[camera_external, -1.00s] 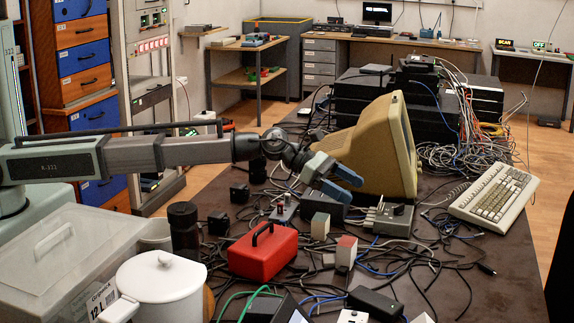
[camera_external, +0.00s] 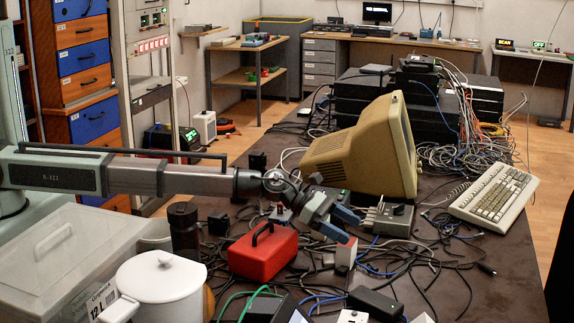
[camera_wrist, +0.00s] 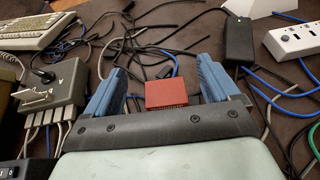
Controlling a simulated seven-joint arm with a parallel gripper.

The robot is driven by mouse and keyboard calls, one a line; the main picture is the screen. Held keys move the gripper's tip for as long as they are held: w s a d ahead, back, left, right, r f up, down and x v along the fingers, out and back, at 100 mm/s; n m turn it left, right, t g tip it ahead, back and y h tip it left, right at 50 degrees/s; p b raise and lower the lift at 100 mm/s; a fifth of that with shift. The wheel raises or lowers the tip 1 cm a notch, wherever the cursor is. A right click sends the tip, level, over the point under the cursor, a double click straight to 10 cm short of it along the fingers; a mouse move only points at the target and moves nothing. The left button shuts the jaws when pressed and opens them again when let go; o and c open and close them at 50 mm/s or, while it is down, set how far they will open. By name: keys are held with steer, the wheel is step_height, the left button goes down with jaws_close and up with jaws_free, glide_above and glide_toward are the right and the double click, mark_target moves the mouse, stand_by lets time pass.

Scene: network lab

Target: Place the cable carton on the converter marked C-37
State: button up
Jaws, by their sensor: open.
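My gripper (camera_external: 341,223) is open, its blue fingers pointing down toward the cluttered table. I cannot tell for sure whether this box is the cable carton. A grey device with cables plugged into it (camera_external: 389,219) sits right of the gripper and at left in the wrist view (camera_wrist: 50,98). No C-37 marking is readable.
A red case (camera_external: 263,254) stands left of the red-topped box. A beige monitor (camera_external: 365,150) stands behind my gripper, and a keyboard (camera_external: 494,193) lies at right. A black adapter (camera_external: 375,302) and loose cables crowd the front. A white pot (camera_external: 162,285) stands front left.

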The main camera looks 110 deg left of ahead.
mark_target(353, 242)
steer(key=shift+f, duration=0.75)
step_height(353, 242, down, 2)
steer(key=shift+f, duration=0.1)
steer(key=shift+x, duration=1.55)
steer(key=c, duration=1.2)
